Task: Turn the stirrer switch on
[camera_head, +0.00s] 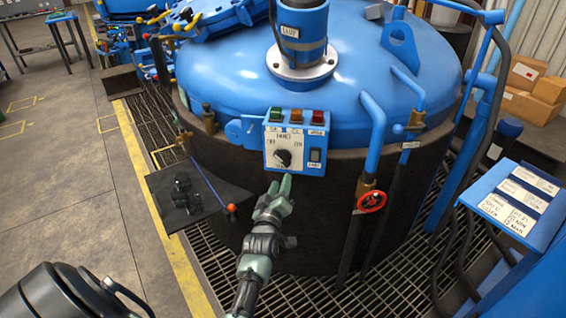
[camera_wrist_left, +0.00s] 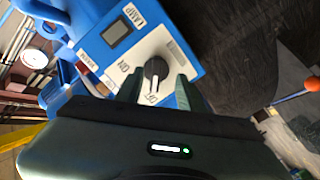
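In the left wrist view the switch (camera_wrist_left: 156,69) shows a white pointer line aimed toward the OFF label. My left gripper (camera_head: 279,184) is open and empty, just below the switch in the head view. In the wrist view its two fingers (camera_wrist_left: 160,88) frame the switch from either side; contact is not visible. My right gripper is not in view.
A dark rocker switch (camera_head: 315,155) labelled LAMP and coloured buttons (camera_head: 296,115) sit close on the panel. A red valve wheel (camera_head: 371,201) and blue pipes stand at right. A dark shelf (camera_head: 165,211) and a lever with an orange knob (camera_head: 231,209) are at left.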

